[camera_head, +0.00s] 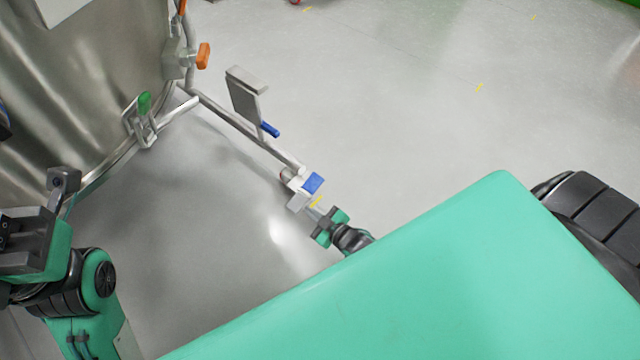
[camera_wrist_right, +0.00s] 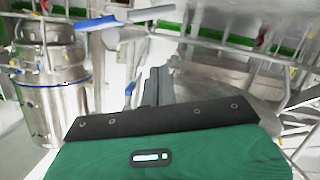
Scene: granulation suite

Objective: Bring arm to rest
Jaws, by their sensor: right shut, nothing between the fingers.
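My right gripper (camera_head: 313,210) is small in the head view, just beyond the edge of my large green body panel, which hides most of the arm behind it. It points toward the end of a steel pipe with a blue-handled valve. In the right wrist view my right gripper (camera_wrist_right: 154,84) shows as dark fingers pressed together with nothing between them. My left arm enters at the left edge of the head view; the dark hand of my left gripper (camera_head: 30,240) shows, but its fingertips cannot be made out.
The grey floor (camera_head: 430,110) at upper right is clear.

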